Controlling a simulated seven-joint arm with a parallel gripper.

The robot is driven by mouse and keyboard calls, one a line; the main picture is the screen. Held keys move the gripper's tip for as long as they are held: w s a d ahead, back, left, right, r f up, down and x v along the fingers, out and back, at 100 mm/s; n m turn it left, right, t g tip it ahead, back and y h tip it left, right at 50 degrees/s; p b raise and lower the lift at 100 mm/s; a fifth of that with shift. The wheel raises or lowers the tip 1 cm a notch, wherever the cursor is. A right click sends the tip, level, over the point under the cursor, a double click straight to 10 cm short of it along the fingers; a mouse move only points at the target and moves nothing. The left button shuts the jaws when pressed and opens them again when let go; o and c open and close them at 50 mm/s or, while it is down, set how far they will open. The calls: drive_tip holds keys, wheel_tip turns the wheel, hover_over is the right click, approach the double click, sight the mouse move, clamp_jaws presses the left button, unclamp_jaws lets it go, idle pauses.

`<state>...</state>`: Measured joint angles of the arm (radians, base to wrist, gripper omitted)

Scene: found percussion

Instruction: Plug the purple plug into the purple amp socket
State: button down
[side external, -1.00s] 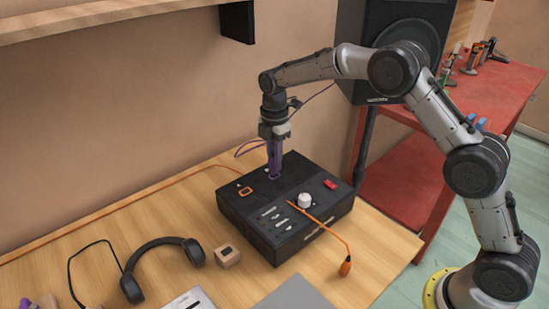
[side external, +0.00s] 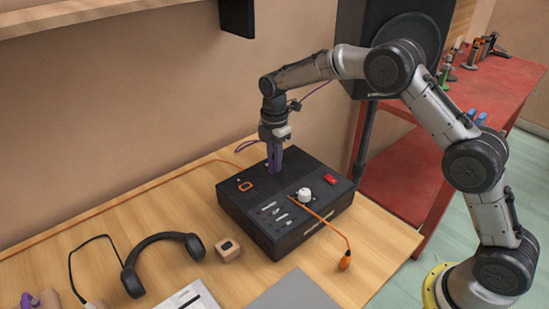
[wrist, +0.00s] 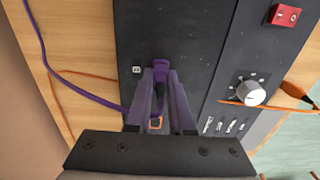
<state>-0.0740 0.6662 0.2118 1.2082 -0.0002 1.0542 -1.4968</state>
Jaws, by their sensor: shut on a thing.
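The purple plug (wrist: 161,75) is between my gripper's fingers, with its purple cable (wrist: 60,76) running off to the left in the wrist view. My gripper (side external: 274,168) is shut on the plug and points down at the top of the black amp box (side external: 315,171), near its back edge. The fingertips are at or very close to the amp's top. The purple socket is hidden under the plug and fingers, so I cannot tell how far in the plug sits. An orange-rimmed socket (side external: 245,185) lies beside the fingers.
The amp top has a white knob (side external: 305,194), a red switch (side external: 330,178) and several small sliders. An orange cable with an orange-handled end (side external: 344,262) lies across its front. Headphones (side external: 195,247) and a wooden block (side external: 228,251) lie on the table. The wall is close behind.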

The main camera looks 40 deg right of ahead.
drive_tip(key=shift+f, duration=0.25)
drive_tip(key=c, duration=0.7)
unclamp_jaws()
drive_tip(key=shift+r, duration=0.1)
wheel_tip(320, 180, up, 14)
drive_tip(key=shift+f, duration=0.1)
